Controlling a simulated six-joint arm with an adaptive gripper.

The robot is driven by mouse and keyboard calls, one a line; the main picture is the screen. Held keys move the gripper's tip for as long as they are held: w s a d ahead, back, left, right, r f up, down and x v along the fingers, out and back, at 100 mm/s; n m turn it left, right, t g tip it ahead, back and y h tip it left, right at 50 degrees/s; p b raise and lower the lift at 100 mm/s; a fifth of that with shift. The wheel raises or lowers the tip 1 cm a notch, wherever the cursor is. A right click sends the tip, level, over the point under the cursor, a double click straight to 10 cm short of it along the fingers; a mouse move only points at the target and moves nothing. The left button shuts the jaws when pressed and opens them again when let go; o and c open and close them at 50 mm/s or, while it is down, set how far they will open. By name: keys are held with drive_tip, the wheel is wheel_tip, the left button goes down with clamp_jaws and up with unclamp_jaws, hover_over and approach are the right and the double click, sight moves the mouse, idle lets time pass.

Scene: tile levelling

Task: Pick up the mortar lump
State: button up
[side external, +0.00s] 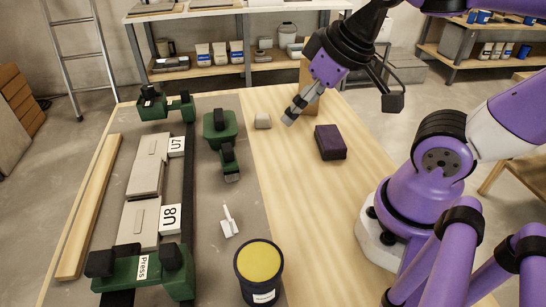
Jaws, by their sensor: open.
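A small pale grey lump (263,121), which looks like the mortar lump, sits on the far part of the table, near the edge of the grey mat. My gripper (289,120) is just to the right of it, pointing down and left. It is open, and nothing shows between its fingers. It appears apart from the lump. Its height above the table is hard to judge from this one view.
A dark purple block (330,142) lies right of my gripper; a wooden upright (308,90) stands behind it. Green tools (220,128), a small white trowel (229,222), a yellow-topped tub (260,262) and tiles labelled U7 (147,172) and U8 (139,222) are to the left and front.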

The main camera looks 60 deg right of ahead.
drive_tip(key=m+g, duration=0.4)
drive_tip(key=m, duration=2.5)
hover_over(263, 115)
drive_tip(key=shift+y, duration=0.4)
drive_tip(key=f, duration=1.1)
drive_tip(key=shift+s, duration=0.2)
wheel_tip(263, 115, down, 6)
drive_tip(key=shift+w, duration=0.1)
clamp_jaws()
